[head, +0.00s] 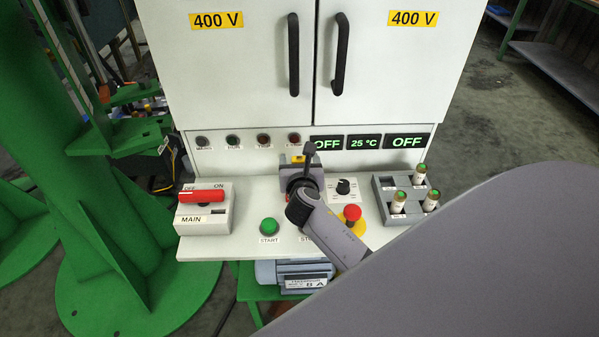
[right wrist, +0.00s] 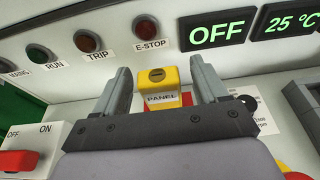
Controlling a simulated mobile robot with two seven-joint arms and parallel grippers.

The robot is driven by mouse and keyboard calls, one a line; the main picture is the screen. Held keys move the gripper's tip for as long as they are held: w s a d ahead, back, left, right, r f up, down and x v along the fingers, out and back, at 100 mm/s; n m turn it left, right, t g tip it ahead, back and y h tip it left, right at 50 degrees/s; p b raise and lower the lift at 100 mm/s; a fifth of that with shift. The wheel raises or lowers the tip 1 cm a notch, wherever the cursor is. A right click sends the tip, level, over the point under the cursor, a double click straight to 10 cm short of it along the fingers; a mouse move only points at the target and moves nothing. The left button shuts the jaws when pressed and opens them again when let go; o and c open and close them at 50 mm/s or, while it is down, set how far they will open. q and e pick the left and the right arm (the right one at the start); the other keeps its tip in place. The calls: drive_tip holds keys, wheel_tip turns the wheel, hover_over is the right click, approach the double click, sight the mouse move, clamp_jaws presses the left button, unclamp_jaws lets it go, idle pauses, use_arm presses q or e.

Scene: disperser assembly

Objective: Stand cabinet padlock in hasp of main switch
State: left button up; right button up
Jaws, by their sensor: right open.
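A yellow block labelled PANEL, which I take to be the cabinet padlock (right wrist: 157,82), stands upright below the panel lamps. It has a dark slot on its top face. In the right wrist view it shows between the two fingers of my open right gripper (right wrist: 161,75), with gaps on both sides. In the head view my right gripper (head: 298,168) is over the middle of the console and covers most of the padlock (head: 297,158). The main switch (head: 205,208) sits at the console's left, with a red handle lying across and a dark slot in its front. My left gripper is out of view.
The console (head: 250,193) carries a green START button (head: 269,227), a red mushroom button (head: 352,213), a black knob (head: 343,186) and a grey fuse tray (head: 385,183) at right. White cabinet doors (head: 240,70) rise behind. Space between main switch and START button is clear.

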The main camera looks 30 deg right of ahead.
drive_tip(key=shift+x, duration=0.9)
drive_tip(key=c, duration=1.1)
drive_tip(key=shift+c, duration=0.2)
drive_tip(key=shift+r, duration=0.1)
